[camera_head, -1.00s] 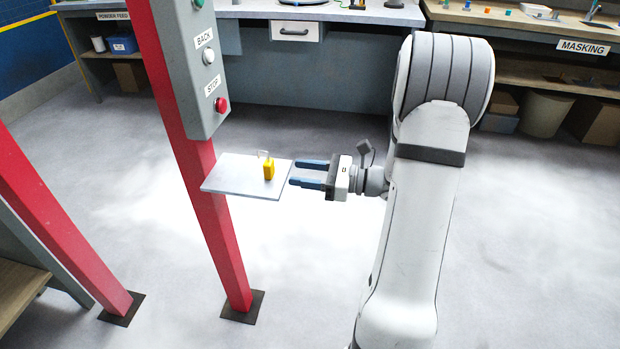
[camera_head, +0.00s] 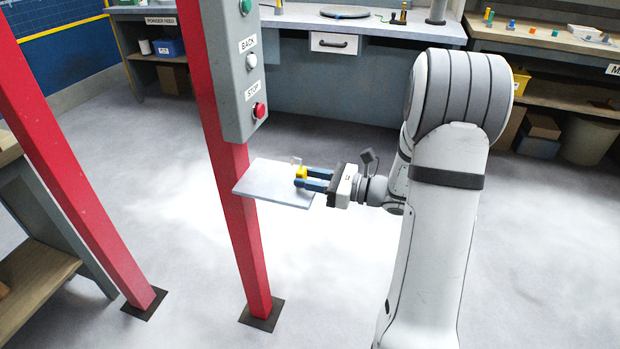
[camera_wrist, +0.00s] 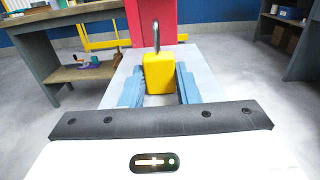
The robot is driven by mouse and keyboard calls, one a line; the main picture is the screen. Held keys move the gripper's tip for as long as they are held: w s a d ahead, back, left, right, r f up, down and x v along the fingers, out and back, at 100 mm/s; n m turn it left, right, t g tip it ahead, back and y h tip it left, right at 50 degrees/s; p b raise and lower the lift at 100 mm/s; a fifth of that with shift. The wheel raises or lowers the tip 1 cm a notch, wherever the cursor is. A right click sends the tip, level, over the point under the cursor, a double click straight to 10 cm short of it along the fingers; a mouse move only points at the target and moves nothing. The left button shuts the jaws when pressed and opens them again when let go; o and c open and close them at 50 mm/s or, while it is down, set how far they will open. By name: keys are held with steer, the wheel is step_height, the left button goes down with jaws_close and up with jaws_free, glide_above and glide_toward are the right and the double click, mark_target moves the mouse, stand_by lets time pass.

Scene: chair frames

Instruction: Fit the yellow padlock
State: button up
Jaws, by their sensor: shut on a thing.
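The yellow padlock (camera_head: 301,172) stands upright on a small grey shelf plate (camera_head: 262,190) fixed to a red post. In the wrist view the padlock (camera_wrist: 158,74) shows its yellow body with the grey shackle (camera_wrist: 156,36) pointing up. My gripper (camera_head: 316,180) reaches over the plate from the right. Its blue fingers (camera_wrist: 159,88) lie on either side of the padlock body and are shut on it. The padlock's lower part is partly hidden by the fingers in the head view.
A red post (camera_head: 232,190) carries a grey control box (camera_head: 236,75) with BACK and STOP buttons above the plate. Another red post (camera_head: 70,170) stands at left. Workbenches (camera_head: 350,29) line the back. The floor around the posts is clear.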

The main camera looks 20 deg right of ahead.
steer(key=shift+r, duration=0.1)
jaws_close()
steer(key=shift+r+p, duration=2.8)
steer(key=shift+r, duration=0.15)
steer(key=shift+s, duration=0.1)
